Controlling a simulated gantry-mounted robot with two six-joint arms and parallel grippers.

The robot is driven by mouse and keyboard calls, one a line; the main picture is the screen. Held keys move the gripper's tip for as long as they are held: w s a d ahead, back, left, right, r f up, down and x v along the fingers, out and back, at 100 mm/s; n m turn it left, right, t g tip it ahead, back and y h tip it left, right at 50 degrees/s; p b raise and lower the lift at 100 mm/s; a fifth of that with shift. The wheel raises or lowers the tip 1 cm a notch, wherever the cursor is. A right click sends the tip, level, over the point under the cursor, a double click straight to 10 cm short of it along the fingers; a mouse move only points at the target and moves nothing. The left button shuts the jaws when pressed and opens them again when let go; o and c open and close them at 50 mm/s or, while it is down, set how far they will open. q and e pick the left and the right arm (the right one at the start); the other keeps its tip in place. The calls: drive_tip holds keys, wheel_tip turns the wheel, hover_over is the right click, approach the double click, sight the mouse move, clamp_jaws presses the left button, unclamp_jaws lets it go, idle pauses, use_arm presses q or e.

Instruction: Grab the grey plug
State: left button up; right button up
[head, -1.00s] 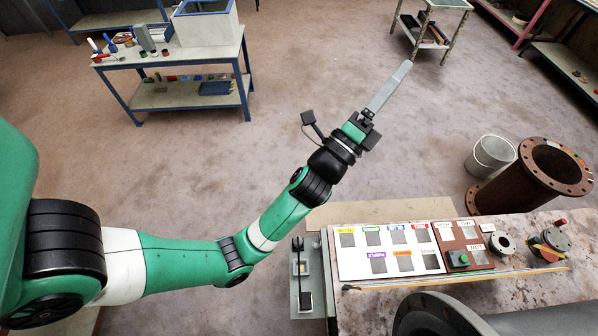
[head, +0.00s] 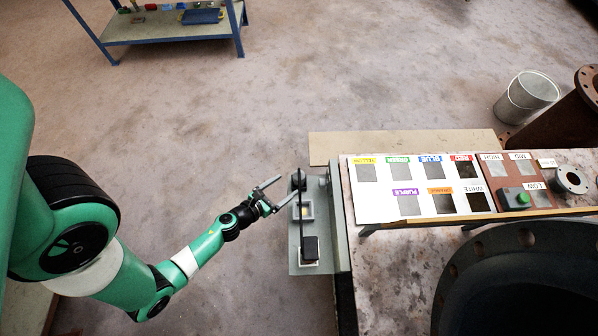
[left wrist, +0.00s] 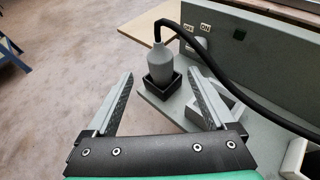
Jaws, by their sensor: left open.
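The grey plug (left wrist: 159,68) stands upright in a small black square holder (left wrist: 160,92) on a grey shelf, in the left wrist view. A thick black cable leaves its top and bends away to the right. In the head view the plug is hard to make out; the cable (head: 302,215) runs along the shelf (head: 293,258). My left gripper (head: 289,187) is open and empty at the shelf's left edge. In the left wrist view its fingers point toward the plug, one on each side of the line to it, with the plug beyond the tips. My right gripper is out of view.
A grey upright panel with OFF and ON labels (left wrist: 197,28) rises behind the shelf. A white board (head: 375,212) with coloured labels lies on the worktable to the right. A large dark pipe flange (head: 450,270) fills the lower right. Left of the shelf is open floor.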

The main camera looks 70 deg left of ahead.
sight(295, 179)
use_arm(q)
drive_tip(key=b+x, duration=0.1)
drive_tip(key=x, duration=0.5)
drive_tip(key=shift+w+a, duration=0.15)
drive_tip(key=shift+w, duration=0.1)
drive_tip(key=shift+w+f+b, duration=0.1)
drive_tip(key=shift+f+b, duration=0.1)
drive_tip(key=shift+b, duration=0.25)
drive_tip(key=b+x, duration=0.1)
drive_tip(key=x, duration=0.1)
drive_tip(key=b+x, duration=0.1)
drive_tip(key=x, duration=0.1)
drive_tip(key=shift+f, duration=0.3)
drive_tip(key=shift+w+a, duration=0.2)
drive_tip(key=shift+w, duration=0.05)
drive_tip(key=shift+s, duration=0.1)
drive_tip(key=shift+c, duration=0.5)
clamp_jaws()
